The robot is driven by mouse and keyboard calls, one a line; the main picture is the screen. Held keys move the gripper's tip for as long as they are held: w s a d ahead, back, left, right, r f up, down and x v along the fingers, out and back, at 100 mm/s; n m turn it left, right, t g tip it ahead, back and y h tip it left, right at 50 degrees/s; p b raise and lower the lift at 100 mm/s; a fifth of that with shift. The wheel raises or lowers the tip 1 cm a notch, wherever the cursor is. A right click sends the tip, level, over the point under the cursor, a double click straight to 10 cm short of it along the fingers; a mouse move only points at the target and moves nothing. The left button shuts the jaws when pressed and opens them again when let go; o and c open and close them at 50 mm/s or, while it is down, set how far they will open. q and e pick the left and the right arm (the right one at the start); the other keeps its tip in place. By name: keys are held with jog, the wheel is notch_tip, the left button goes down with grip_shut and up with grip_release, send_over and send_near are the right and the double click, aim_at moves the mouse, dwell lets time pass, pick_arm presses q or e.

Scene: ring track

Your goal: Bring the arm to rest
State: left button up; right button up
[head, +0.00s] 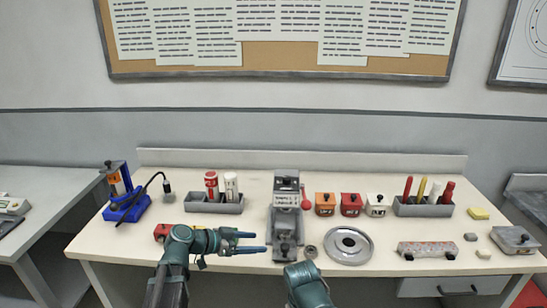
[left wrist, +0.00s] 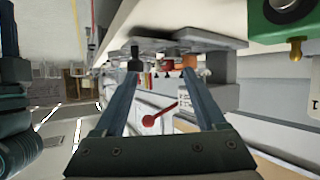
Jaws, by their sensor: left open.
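My left gripper (head: 262,242) points to the right over the front part of the workbench (head: 225,265), just left of the grey device's base (head: 285,248). In the left wrist view its two fingers (left wrist: 163,72) stand apart with nothing held between them. My left arm comes up from the bottom left. A teal part of my other arm shows at the bottom middle, and its gripper is not in view.
A round metal plate (head: 349,245) and a speckled bar (head: 428,249) lie to the right. Small boxes (head: 351,205) and two grey holders (head: 423,208) (head: 214,204) stand behind. A blue stand (head: 127,208) is at the left. A red block (head: 162,232) sits by my left arm.

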pick_arm(q)
jog(key=s+d+f+n+g+y+p, duration=0.2)
jog(key=s+d+f+g+y+p, duration=0.25)
jog(key=s+d, duration=0.4)
jog(key=s+a+n+g+y+p, duration=0.2)
jog(key=s+a+n+y, duration=0.3)
jog(key=s, duration=0.6)
jog(key=y, duration=0.2)
jog(key=shift+g+y+p, duration=0.35)
jog(key=shift+s, duration=0.1)
jog(key=shift+c, duration=0.4)
